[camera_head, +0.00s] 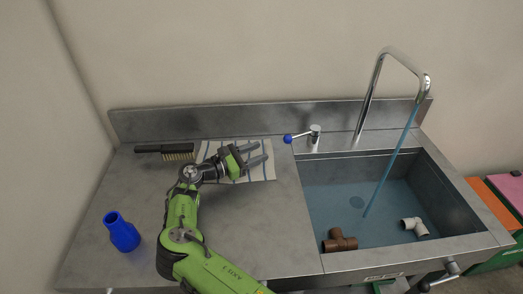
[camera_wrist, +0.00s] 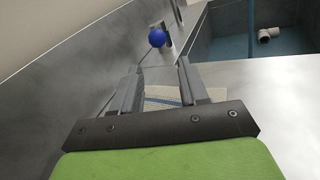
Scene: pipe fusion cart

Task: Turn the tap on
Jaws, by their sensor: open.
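The tap has a tall chrome spout (camera_head: 376,75) behind the sink and a separate chrome lever base (camera_head: 315,131). The lever's blue ball knob (camera_head: 288,138) points left. A blue stream (camera_head: 391,160) runs from the spout end down into the sink. My gripper (camera_head: 263,152) is open and empty above the striped cloth, left of the knob and a little nearer the front, apart from it. In the wrist view the blue knob (camera_wrist: 157,38) shows beyond the open fingers (camera_wrist: 158,72), roughly in line with the gap between them.
The steel sink (camera_head: 459,205) holds a brown pipe tee (camera_head: 339,241) and a white elbow (camera_head: 415,227). A striped cloth (camera_head: 264,171), a brush (camera_head: 165,150) and a blue fitting (camera_head: 122,232) lie on the counter. A backsplash runs behind. The left-front counter is mostly clear.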

